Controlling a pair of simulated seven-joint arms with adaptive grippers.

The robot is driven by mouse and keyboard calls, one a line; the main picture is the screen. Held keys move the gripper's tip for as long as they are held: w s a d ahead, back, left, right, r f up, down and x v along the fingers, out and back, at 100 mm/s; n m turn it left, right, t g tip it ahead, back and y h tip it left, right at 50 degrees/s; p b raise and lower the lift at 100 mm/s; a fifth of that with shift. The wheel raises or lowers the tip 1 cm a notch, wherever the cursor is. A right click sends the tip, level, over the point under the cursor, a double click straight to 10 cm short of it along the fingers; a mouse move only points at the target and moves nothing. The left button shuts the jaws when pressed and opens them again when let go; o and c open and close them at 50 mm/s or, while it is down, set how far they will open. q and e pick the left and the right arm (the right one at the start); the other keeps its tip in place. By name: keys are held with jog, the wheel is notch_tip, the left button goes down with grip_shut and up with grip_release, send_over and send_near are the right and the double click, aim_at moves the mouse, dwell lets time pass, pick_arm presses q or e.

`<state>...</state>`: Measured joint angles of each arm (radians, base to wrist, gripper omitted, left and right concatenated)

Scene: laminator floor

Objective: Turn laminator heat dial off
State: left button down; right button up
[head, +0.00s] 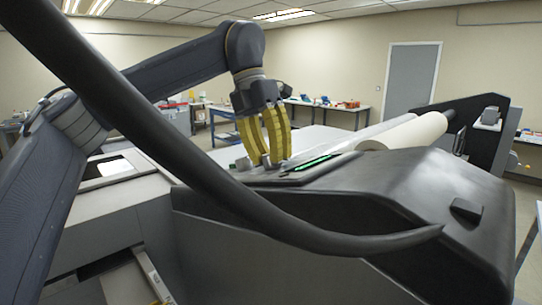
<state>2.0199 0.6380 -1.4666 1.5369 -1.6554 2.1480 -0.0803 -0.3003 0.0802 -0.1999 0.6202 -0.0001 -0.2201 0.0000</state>
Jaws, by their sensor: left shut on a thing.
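The laminator (340,195) fills the middle and right of the head view, with a dark sloping housing. Its control panel (300,178) lies on top, with a green-lit strip (312,163). My left gripper (269,160) has yellow fingers pointing down at the left end of this panel. The fingers are shut on a small grey knob, which I take to be the heat dial (265,160); the fingers hide most of it. Another small grey knob (243,164) stands just left of the fingers. My right gripper is not in view.
A thick black curved cable or bar (160,130) crosses the foreground from upper left to the right. A white roll (415,131) lies behind the panel. Worktables (325,106) with small items and a grey door (411,78) are at the back.

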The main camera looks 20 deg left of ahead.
pick_arm(q)
jog(key=n, duration=0.7)
jog(key=shift+y, duration=0.3)
jog(key=n, duration=0.3)
jog(key=shift+a+n, duration=0.1)
jog(key=shift+n, duration=0.3)
jog(key=shift+f+n, duration=0.1)
jog(key=shift+n, duration=1.8)
jog(key=c, duration=1)
grip_release()
jog(key=shift+o, duration=0.2)
jog(key=v, duration=1.2)
jog(key=shift+w, duration=0.2)
